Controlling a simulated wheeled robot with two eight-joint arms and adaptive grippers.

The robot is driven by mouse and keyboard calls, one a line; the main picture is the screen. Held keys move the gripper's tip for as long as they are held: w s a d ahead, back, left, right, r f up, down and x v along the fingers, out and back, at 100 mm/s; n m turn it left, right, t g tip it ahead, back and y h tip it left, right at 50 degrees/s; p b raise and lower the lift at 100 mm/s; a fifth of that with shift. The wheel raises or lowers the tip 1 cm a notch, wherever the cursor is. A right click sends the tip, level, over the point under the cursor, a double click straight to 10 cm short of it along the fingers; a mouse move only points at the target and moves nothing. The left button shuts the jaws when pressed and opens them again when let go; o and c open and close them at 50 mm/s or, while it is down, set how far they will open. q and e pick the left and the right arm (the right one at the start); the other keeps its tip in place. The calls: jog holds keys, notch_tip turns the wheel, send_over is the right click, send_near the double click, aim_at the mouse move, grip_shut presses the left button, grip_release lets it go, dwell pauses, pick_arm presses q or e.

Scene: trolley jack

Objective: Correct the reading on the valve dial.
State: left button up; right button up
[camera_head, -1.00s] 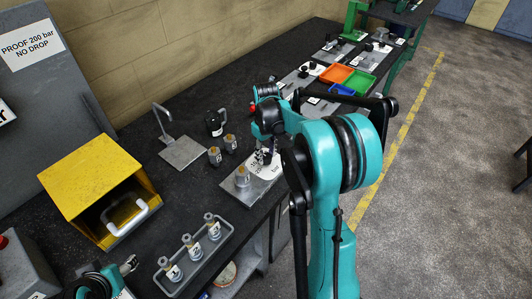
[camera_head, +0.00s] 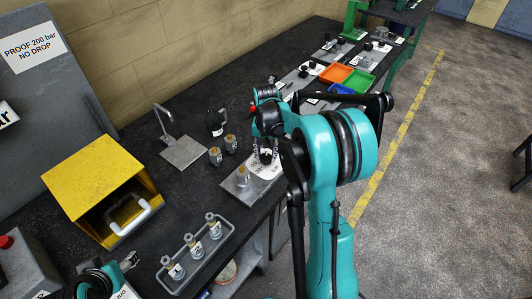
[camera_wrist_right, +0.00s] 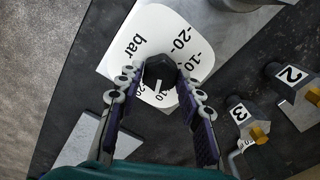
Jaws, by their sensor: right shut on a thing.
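The valve dial (camera_wrist_right: 152,25) is a white plate with black numbers and "bar" in the right wrist view. It also shows in the head view (camera_head: 262,174), on the bench's front edge. Its black faceted knob (camera_wrist_right: 158,69) has a short white line pointing towards the bottom of the wrist picture. My right gripper (camera_wrist_right: 158,80) is shut on the knob, one finger on each side. In the head view my right gripper (camera_head: 266,152) stands over the plate. The fingers and knob cover part of the scale, so I cannot tell the exact reading.
Numbered grey fittings (camera_head: 215,156) stand behind the dial. A tray (camera_head: 185,270) of several labelled fittings and a yellow open-fronted box (camera_head: 90,180) are to the left. Orange (camera_head: 337,73) and green (camera_head: 360,81) trays lie farther along the bench.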

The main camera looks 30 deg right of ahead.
aim_at(266, 157)
jog(key=m, duration=0.4)
jog(key=shift+m, duration=0.7)
jog(key=o, duration=1.2)
jog(key=shift+c, duration=0.2)
notch_tip(266, 157, up, 12)
